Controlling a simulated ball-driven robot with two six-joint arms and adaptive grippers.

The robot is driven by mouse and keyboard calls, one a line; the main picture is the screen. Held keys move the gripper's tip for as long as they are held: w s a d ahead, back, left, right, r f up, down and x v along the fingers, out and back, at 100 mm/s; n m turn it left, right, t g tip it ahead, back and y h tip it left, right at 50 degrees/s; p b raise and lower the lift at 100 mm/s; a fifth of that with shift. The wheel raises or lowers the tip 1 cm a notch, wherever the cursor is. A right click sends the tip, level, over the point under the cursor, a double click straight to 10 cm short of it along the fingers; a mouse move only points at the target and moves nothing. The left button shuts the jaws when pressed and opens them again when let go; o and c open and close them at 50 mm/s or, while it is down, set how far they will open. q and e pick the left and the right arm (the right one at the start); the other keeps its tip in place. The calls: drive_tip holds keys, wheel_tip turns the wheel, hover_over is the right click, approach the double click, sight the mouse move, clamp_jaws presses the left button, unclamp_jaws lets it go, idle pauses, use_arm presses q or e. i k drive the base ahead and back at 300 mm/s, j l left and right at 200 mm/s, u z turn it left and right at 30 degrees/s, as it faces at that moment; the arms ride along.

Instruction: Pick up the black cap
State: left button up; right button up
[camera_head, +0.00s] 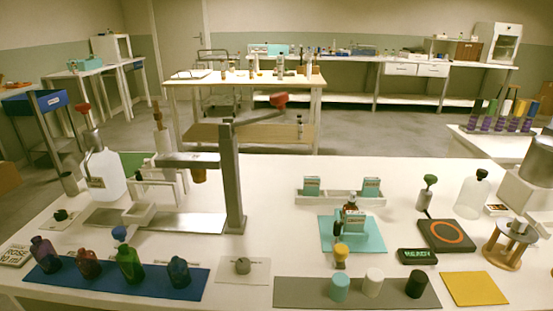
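The black cap (416,284) is a short dark cylinder standing at the right end of a grey mat (300,292) near the front edge of the table. A white cap (373,283) and a teal cap (340,287) stand to its left on the same mat, apart from it. Nothing covers the black cap. Neither of my grippers shows in the head view.
Purple, red, green (130,266) and blue bottles stand on a blue mat (205,282) at front left. A yellow mat (474,288) lies right of the caps. A black box (417,257) sits behind the black cap. A tall metal stand (232,180) rises mid-left.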

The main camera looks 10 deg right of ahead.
sight(416, 283)
drive_tip(key=l+z, duration=0.25)
drive_tip(key=z, duration=0.25)
drive_tip(key=l+z, duration=0.25)
drive_tip(key=z, duration=0.2)
